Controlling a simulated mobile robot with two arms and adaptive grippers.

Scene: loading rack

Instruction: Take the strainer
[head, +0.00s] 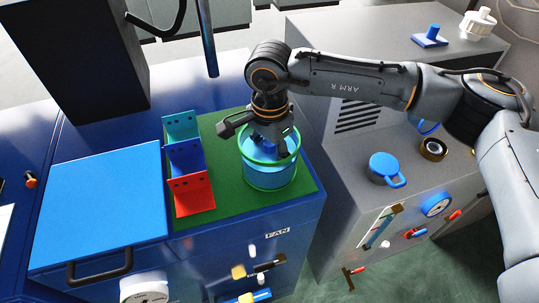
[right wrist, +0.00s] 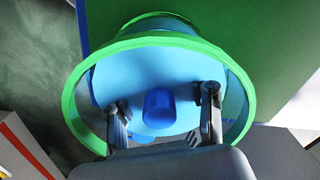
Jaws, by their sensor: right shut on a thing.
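The strainer (head: 270,178) appears to be the light-blue round vessel with green rims at the right part of the green mat (head: 225,200). In the right wrist view its green rim (right wrist: 240,80) rings my right gripper (right wrist: 160,118). My right gripper (head: 268,148) reaches down into its open top from above. The fingers stand on either side of a dark-blue knob (right wrist: 158,105) in the middle and are shut on it. In the head view the fingertips are partly hidden. I cannot tell whether the strainer's base touches the mat. My left gripper is not in view.
Teal, blue and red brackets (head: 194,195) stand left of the strainer. A blue lid with a black handle (head: 98,205) lies further left. A thin post (head: 208,45) rises behind.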

